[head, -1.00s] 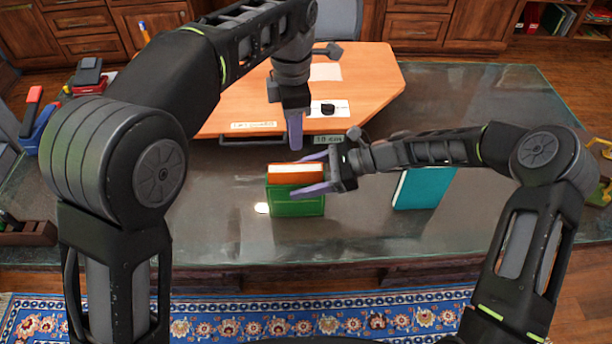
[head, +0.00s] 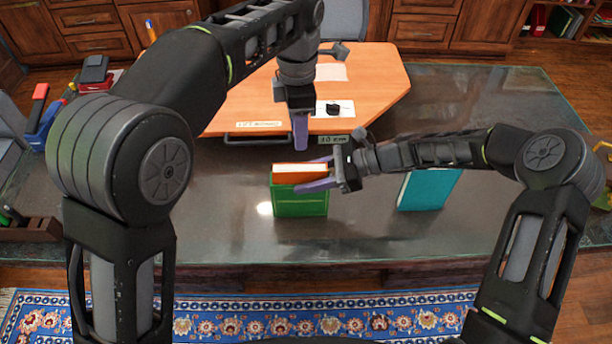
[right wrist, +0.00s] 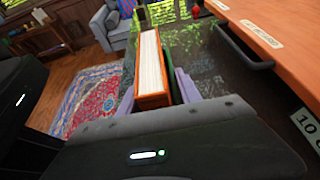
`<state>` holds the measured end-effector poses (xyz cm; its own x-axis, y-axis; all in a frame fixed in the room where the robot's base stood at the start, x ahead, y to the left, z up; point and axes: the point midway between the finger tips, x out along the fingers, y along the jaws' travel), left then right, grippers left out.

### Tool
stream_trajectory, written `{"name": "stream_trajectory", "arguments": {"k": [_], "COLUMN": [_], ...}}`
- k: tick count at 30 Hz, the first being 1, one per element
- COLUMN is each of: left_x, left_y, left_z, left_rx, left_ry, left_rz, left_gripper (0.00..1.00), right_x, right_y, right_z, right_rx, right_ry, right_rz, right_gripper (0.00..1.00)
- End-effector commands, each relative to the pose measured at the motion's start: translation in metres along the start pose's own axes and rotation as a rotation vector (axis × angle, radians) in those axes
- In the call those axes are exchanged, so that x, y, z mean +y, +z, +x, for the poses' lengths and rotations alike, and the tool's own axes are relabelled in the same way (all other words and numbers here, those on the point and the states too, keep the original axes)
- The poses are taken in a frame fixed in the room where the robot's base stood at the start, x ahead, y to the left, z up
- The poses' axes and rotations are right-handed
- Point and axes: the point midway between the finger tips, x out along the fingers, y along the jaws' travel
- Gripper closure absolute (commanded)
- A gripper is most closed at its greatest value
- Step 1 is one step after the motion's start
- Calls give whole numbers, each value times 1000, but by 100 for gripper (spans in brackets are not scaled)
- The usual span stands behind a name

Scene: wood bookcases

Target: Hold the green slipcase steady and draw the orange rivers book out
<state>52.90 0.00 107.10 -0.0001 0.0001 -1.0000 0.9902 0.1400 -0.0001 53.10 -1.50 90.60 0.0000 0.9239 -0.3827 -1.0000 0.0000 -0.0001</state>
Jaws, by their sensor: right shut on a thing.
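The green slipcase (head: 300,204) stands on the dark glossy desk near its front edge. The orange rivers book (head: 292,174) shows at the slipcase's top. In the right wrist view the book (right wrist: 151,72) shows white page edges between orange covers.
A teal book (head: 428,190) stands on the desk to the right. An orange wooden board (head: 385,88) lies behind the slipcase, with a small black object (head: 333,109) on it. Red and blue items (head: 42,122) are at the left. The desk front between slipcase and teal book is clear.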

Motion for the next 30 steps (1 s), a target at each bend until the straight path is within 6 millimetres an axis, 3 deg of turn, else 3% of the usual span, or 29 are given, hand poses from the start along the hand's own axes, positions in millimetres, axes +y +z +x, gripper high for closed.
{"name": "stream_trajectory", "arguments": {"k": [4, 9, 20, 26, 30], "left_x": [1, 2, 2, 2, 2], "left_y": [-6, -13, -13, -13, -14], "left_z": [2, 5, 9, 29, 54], "left_rx": [-1, 0, 0, 2, 3], "left_ry": [0, -1, -1, -3, -5], "left_rz": [62, 142, 141, 140, 140], "left_gripper": [49, 49, 49, 49, 49], "right_x": [0, 0, 0, 0, 0], "right_y": [0, 0, 0, 0, 0], "right_z": [0, 0, 0, 0, 0], "right_rx": [0, 0, 0, 0, 0], "right_ry": [-1, -1, -1, -1, -1], "right_rz": [0, 0, 0, 0, 0], "right_gripper": [100, 100, 100, 100, 100]}}
